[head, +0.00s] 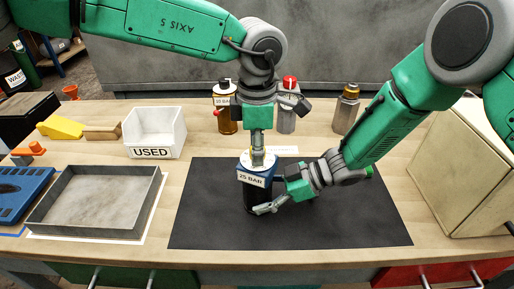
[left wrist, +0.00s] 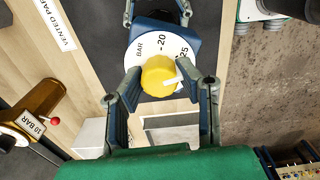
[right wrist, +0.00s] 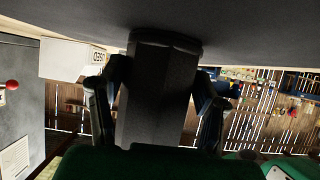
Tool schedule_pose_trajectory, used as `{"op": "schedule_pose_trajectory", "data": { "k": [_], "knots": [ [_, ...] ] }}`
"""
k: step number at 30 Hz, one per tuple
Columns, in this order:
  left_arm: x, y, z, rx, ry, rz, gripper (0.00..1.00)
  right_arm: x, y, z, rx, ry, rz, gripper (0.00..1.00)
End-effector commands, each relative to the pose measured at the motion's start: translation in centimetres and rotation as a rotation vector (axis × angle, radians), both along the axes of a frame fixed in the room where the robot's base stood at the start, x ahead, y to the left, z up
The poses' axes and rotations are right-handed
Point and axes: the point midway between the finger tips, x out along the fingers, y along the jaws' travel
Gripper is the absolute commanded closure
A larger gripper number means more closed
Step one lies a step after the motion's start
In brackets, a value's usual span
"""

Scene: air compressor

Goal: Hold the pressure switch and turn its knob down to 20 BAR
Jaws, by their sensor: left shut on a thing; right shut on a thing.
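The pressure switch has a black body (right wrist: 155,95) and a blue head (head: 257,178) labelled 25 BAR, and it stands upright on the black mat. A yellow knob (left wrist: 158,75) with a white pointer sits on its white dial (left wrist: 143,52), which shows 20 and 25. The pointer is turned to the right of the picture, past the 25 side. My left gripper (head: 258,158) points down from above, its fingers on either side of the knob, shut on it. My right gripper (head: 268,205) comes from the right, low down, and is shut on the black body, which is partly hidden in the head view.
The black mat (head: 350,220) is otherwise clear. Behind it stand an orange-brown 10 BAR device (head: 228,125), a red-capped device (head: 287,122) and a gold-topped cylinder (head: 346,108). A USED bin (head: 153,152) and grey tray (head: 45,222) lie left; a beige box (head: 465,165) stands right.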

Motion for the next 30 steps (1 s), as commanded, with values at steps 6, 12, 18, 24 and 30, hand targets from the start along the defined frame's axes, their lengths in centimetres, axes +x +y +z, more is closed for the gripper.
{"op": "schedule_pose_trajectory", "data": {
  "k": [6, 12, 18, 24, 30],
  "knots": [
    [0.09, -0.02, 0.01, -0.003, -0.002, 0.206, 1.0, -0.06, 0.06, 0.01, 0.001, 0.0, 0.002, 0.65],
    [0.11, -0.05, 0.04, -0.005, -0.002, 0.395, 1.0, -0.07, 0.08, 0.02, 0.002, 0.0, 0.002, 0.65],
    [0.14, -0.05, 0.04, -0.005, -0.003, 0.585, 1.0, -0.09, 0.09, 0.02, 0.002, 0.001, 0.003, 0.65],
    [0.18, -0.03, 0.04, -0.005, -0.004, 0.77, 1.0, -0.12, 0.11, 0.02, 0.002, 0.0, 0.004, 0.65],
    [0.2, -0.01, 0.05, -0.007, -0.005, 0.928, 1.0, -0.14, 0.13, 0.02, 0.003, 0.0, 0.004, 0.65]
  ]
}}
